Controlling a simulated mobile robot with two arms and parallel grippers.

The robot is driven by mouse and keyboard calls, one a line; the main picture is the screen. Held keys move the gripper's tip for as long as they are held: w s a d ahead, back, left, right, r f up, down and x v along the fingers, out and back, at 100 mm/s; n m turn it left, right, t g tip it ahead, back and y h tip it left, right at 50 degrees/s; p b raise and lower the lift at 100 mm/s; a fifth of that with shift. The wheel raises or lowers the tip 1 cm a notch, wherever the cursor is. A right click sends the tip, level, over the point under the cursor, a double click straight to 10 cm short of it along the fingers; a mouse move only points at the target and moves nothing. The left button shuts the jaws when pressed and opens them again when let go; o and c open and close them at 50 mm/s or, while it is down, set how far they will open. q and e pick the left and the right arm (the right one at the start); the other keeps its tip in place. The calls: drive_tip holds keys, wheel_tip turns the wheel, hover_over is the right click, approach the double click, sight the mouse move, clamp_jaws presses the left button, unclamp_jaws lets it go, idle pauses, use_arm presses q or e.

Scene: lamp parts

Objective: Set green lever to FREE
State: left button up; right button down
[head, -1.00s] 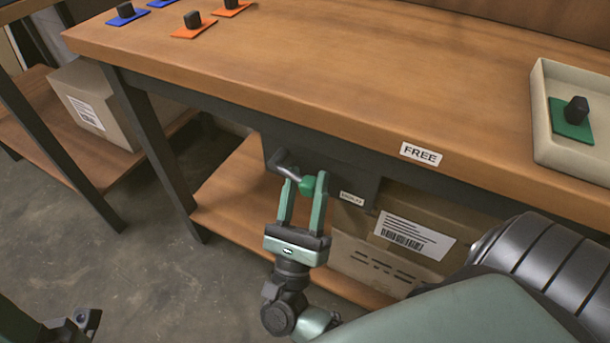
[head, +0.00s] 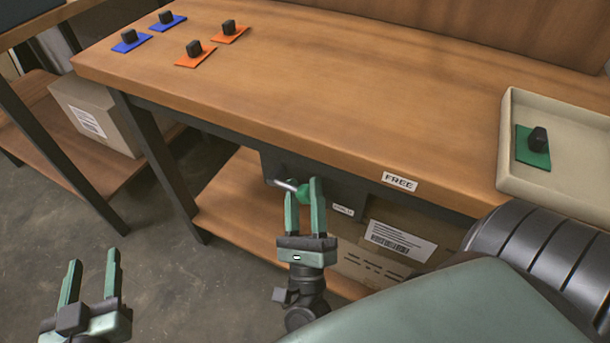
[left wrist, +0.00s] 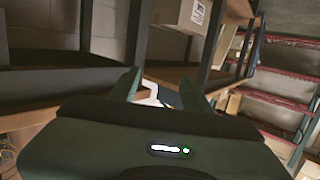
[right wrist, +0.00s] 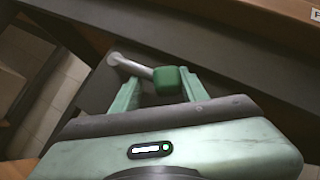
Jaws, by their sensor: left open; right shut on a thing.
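The green lever knob (head: 305,194) sits at the end of a grey metal lever arm (head: 284,186) on the dark box under the workbench edge. My right gripper (head: 304,185) is shut on the knob, with one finger on each side. The green knob (right wrist: 168,80) and its arm also show between the fingers in the right wrist view. A white FREE label (head: 400,182) is on the bench's front edge, right of the lever. A smaller label (head: 343,210) below it is too small to read. My left gripper (head: 92,275) is open and empty at the lower left, away from the bench.
Blue pads (head: 132,41) and orange pads (head: 195,55) with black pieces lie on the bench at the back left. A cream tray (head: 505,150) holds a green pad with a black piece. Cardboard boxes (head: 384,238) stand on the shelf below.

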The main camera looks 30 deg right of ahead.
use_arm(q)
drive_tip(key=shift+s+a+f+g+y, duration=0.2)
drive_tip(key=shift+f+g, duration=0.15)
drive_tip(key=shift+f, duration=0.2)
drive_tip(key=shift+s+a+f+g+y, duration=0.1)
drive_tip(key=shift+s+f+g, duration=0.05)
drive_tip(key=shift+f+g, duration=0.3)
use_arm(e)
drive_tip(key=shift+w+a+r, duration=0.15)
drive_tip(key=shift+a+r, duration=0.15)
drive_tip(key=shift+r, duration=0.1)
drive_tip(key=c, duration=0.6)
unclamp_jaws()
drive_tip(key=shift+y, duration=0.4)
drive_tip(key=shift+c, duration=0.2)
drive_tip(key=shift+w+a+n, duration=0.15)
drive_tip(key=shift+n, duration=0.15)
use_arm(q)
drive_tip(key=shift+w+a, duration=0.1)
drive_tip(key=shift+a, duration=0.05)
use_arm(e)
drive_tip(key=shift+f, duration=0.1)
use_arm(q)
drive_tip(key=shift+f, duration=0.1)
use_arm(e)
drive_tip(key=shift+d, duration=0.2)
drive_tip(key=shift+f, duration=0.1)
